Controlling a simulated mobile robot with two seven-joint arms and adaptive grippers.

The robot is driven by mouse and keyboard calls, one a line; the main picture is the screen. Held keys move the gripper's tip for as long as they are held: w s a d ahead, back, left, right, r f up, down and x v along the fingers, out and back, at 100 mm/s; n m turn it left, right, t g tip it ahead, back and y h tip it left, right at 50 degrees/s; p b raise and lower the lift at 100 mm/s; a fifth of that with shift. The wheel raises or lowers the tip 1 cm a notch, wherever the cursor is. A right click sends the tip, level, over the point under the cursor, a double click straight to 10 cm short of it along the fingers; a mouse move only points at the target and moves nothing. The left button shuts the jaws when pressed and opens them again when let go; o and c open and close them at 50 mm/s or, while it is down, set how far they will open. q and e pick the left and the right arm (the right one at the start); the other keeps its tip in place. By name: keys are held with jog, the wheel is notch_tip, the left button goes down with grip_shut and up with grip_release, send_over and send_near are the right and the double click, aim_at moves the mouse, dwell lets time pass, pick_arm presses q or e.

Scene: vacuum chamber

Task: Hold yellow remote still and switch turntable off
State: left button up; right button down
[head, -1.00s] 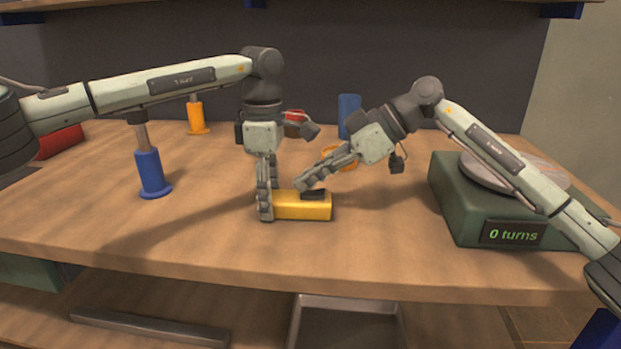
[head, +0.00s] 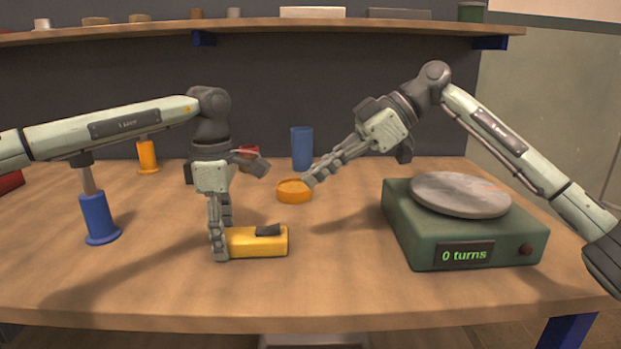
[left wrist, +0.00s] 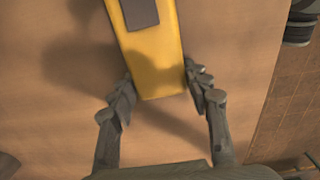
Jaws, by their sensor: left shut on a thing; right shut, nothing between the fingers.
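The yellow remote (head: 262,245) lies on the wooden table, with a dark button or rocker (head: 268,230) on its top. My left gripper (head: 219,240) is shut on the remote's left end; in the left wrist view the fingers (left wrist: 160,95) sit on both sides of the yellow remote (left wrist: 152,60). My right gripper (head: 309,182) is shut and empty, raised above and to the right of the remote, near an orange dish. The green turntable (head: 410,228) stands at the right with a grey disc (head: 460,194) on top. Its display (head: 465,254) reads "0 turns".
The orange round dish (head: 294,192) and a blue cylinder (head: 302,148) are behind the remote. A blue post (head: 98,218) and an orange post (head: 148,157) stand at the left. A red object (head: 249,152) is partly hidden behind my left gripper. The table front is clear.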

pick_arm(q)
jog(key=o, duration=1.4)
jog(key=shift+r, duration=0.1)
